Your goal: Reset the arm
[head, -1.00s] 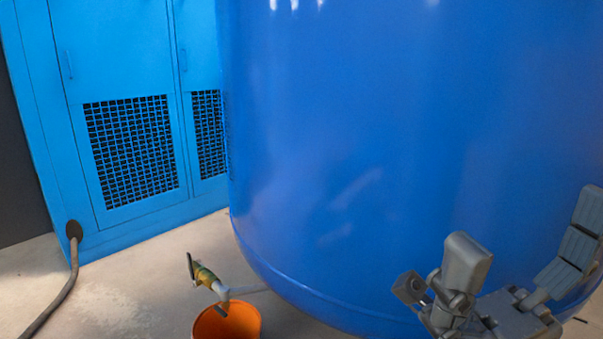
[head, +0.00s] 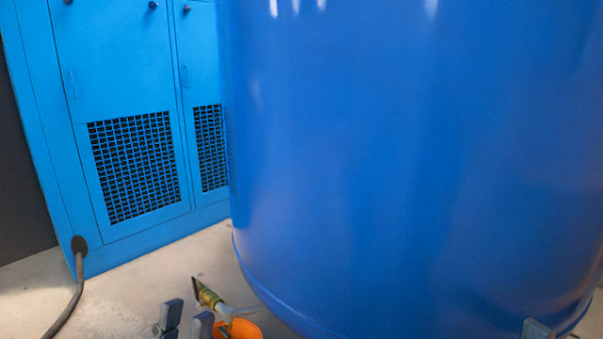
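My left gripper (head: 187,318) shows at the bottom edge of the head view, left of the orange bucket. Its two grey fingertips stand apart with a gap between them and nothing in it. My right gripper (head: 537,328) shows only as a grey tip at the bottom right, in front of the blue tank (head: 400,160). The rest of it is out of frame, so its opening is hidden. The brass drain valve (head: 208,297) with its dark lever sits above the bucket, just right of and beyond my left gripper.
The orange bucket (head: 246,331) stands on the floor below the valve, cut off by the bottom edge. A light blue cabinet (head: 118,60) with mesh grilles stands behind at left. A grey hose (head: 70,308) runs from it. Pale floor (head: 115,300) lies clear between hose and gripper.

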